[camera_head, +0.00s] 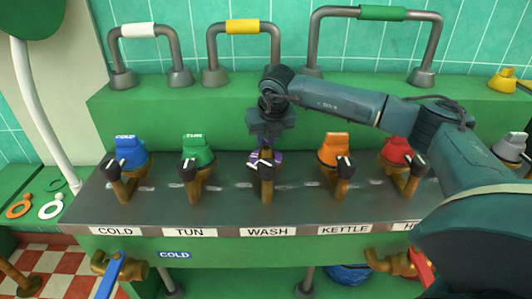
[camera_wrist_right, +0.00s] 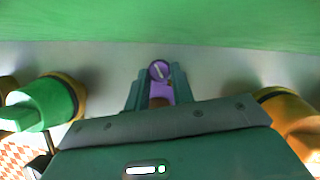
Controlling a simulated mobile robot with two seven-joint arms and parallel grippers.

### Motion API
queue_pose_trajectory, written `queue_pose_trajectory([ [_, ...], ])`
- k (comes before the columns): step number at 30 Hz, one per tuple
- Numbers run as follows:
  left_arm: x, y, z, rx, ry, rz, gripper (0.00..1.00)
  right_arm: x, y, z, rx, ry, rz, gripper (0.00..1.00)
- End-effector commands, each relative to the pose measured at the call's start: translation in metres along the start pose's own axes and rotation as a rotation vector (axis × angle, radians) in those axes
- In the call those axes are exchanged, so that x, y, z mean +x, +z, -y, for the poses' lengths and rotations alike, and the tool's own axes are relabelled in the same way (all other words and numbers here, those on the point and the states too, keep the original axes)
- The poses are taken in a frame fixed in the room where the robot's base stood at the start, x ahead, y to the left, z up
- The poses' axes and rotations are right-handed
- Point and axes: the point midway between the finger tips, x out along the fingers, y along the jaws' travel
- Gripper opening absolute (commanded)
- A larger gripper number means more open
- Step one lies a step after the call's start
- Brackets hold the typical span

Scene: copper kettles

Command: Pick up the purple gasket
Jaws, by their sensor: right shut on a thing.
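A small purple piece (camera_head: 265,158) shows at the WASH station, just under my right gripper (camera_head: 266,146). In the right wrist view, the purple piece (camera_wrist_right: 160,71) is between the two fingers of my right gripper (camera_wrist_right: 158,88), with a pale line across its round face. The gripper is shut on it from above. My gripper hides much of it, so I cannot tell whether it is a ring or a cap. I see no other purple thing. My left gripper is out of view.
Blue (camera_head: 130,152), green (camera_head: 197,150), orange (camera_head: 334,150) and red (camera_head: 396,151) capped valves stand along the grey panel (camera_head: 225,212). Orange (camera_head: 19,206) and white (camera_head: 51,207) rings lie at far left. Pipe handles rise behind on the green ledge (camera_head: 190,108).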

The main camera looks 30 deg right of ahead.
Motion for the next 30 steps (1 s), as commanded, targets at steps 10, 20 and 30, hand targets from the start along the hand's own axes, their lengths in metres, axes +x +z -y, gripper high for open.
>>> queue_pose_trajectory([
  [10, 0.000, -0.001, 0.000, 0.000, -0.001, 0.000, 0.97, -0.007, 0.004, 0.000, 0.001, 0.002, 0.003, 0.04],
  [20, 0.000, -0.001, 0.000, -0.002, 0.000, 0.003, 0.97, -0.065, 0.028, 0.000, 0.001, 0.002, 0.004, 0.04],
  [30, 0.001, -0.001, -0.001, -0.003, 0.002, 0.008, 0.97, -0.093, 0.039, 0.000, 0.000, 0.000, 0.000, 0.04],
])
